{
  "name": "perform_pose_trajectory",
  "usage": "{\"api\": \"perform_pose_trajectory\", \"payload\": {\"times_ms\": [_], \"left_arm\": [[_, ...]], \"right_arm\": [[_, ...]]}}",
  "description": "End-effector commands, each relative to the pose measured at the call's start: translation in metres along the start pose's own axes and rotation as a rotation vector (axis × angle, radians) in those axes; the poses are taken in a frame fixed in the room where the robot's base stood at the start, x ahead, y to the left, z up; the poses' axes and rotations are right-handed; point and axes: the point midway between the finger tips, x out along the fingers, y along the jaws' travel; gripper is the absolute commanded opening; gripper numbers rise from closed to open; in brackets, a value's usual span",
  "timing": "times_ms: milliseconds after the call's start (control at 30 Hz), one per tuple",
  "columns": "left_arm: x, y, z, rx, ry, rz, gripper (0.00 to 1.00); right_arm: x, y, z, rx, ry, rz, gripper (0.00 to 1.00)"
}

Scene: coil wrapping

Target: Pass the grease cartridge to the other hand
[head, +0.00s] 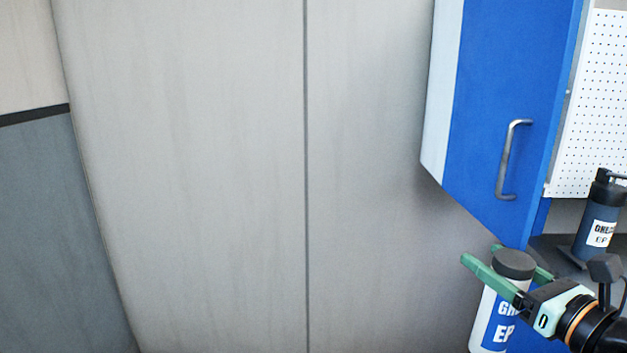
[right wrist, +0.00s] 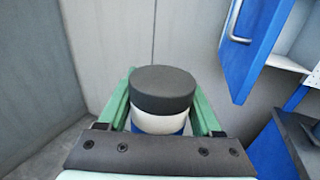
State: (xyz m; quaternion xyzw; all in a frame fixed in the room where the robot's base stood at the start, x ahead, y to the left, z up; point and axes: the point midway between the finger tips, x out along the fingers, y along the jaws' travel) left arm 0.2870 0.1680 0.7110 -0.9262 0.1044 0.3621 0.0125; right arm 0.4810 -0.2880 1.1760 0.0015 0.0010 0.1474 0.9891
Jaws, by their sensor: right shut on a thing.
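The grease cartridge (head: 494,318) is a white cylinder with a blue label and a dark grey cap, at the lower right of the head view. It is upright, and its lower end is cut off by the frame. My right gripper (head: 508,266) is shut on it just below the cap, with one green finger on each side. In the right wrist view the cartridge (right wrist: 162,92) stands between the two green fingers, cap toward the camera. My left gripper is not in view.
A blue cabinet door (head: 500,90) with a metal handle hangs just above the held cartridge. A dark pump bottle (head: 598,222) stands on a dark surface at the right, below a white pegboard (head: 597,100). Bare grey wall panels (head: 200,170) fill the middle and left.

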Motion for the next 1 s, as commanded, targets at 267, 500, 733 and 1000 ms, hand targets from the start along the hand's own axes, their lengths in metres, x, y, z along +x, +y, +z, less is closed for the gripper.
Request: {"api": "perform_pose_trajectory", "payload": {"times_ms": [267,500,733,1000], "left_arm": [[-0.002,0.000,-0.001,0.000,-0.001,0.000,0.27],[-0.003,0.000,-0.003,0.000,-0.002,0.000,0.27],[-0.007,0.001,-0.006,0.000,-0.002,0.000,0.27],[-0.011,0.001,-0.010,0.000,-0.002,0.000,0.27]], "right_arm": [[0.006,0.019,-0.018,0.004,0.000,0.045,0.00],[0.012,0.043,-0.035,0.011,-0.008,0.089,0.00],[0.013,0.082,-0.067,0.013,-0.005,0.117,0.00],[0.001,0.110,-0.101,0.011,-0.002,0.009,0.00]]}}
